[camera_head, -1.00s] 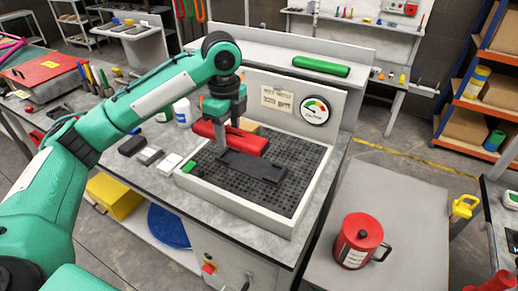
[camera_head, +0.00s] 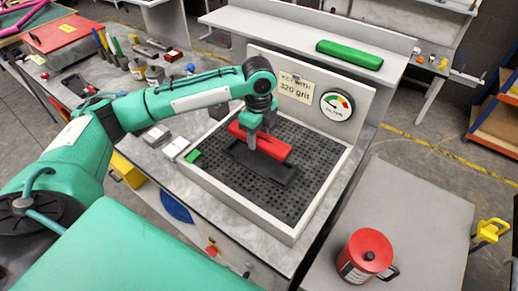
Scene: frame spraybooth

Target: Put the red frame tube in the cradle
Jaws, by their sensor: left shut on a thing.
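The red frame tube (camera_head: 275,147) is held in my left gripper (camera_head: 252,140), whose fingers are shut on it near its left part. The black cradle (camera_head: 262,166) lies on the perforated bed of a white-rimmed tray. The tube runs roughly parallel to the cradle and overlaps its back edge in the picture. I cannot tell whether the tube touches the cradle or hangs just above it. The tube's underside and part of the cradle behind the gripper are hidden. My right gripper is not in view.
A white board with a gauge (camera_head: 336,105) and a "320 grit" sign (camera_head: 298,87) stands behind the tray. A green tube (camera_head: 349,54) lies on the back shelf. A red can (camera_head: 366,256) stands on the right table.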

